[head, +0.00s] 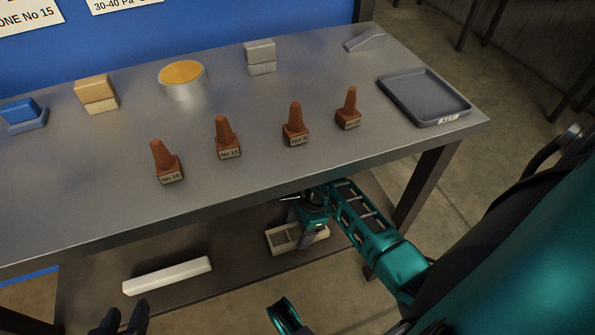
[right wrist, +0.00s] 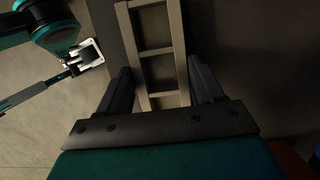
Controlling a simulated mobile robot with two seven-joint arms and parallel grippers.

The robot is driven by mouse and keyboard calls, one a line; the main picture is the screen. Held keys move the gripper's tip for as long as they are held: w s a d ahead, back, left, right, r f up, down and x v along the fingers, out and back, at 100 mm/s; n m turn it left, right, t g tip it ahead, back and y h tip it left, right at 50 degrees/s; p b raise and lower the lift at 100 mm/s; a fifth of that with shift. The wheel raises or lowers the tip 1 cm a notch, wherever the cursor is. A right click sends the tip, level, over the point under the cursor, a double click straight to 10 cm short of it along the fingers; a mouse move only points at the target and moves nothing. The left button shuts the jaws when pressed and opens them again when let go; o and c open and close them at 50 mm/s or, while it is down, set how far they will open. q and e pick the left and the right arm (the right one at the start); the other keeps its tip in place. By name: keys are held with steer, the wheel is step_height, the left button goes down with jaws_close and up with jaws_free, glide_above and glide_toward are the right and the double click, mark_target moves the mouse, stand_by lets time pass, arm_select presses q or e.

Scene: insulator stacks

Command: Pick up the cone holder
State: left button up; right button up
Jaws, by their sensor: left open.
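The cone holder (head: 318,238) is a pale, ladder-like frame with several openings, lying on the lower shelf under the table's front edge. In the right wrist view the holder (right wrist: 157,47) runs away from me between the two dark fingers. My right gripper (head: 298,236) is down at the holder and partly hides it. Its fingers (right wrist: 160,85) are apart, one on each side of the holder, with narrow gaps seeming to show; contact is unclear. My left gripper (head: 122,322) is open and empty at the bottom left of the head view, its lower part cut off.
Several orange cones (head: 227,137) with labelled bases stand on the metal table (head: 100,205). A grey tray (head: 460,108) is at its right end. A round tin (head: 184,92) and brushes stand behind. A white bar (head: 167,275) lies on the lower shelf (head: 235,270).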

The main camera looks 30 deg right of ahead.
steer(key=c, duration=0.7)
steer(key=shift+o, duration=0.2)
steer(key=shift+r, duration=0.1)
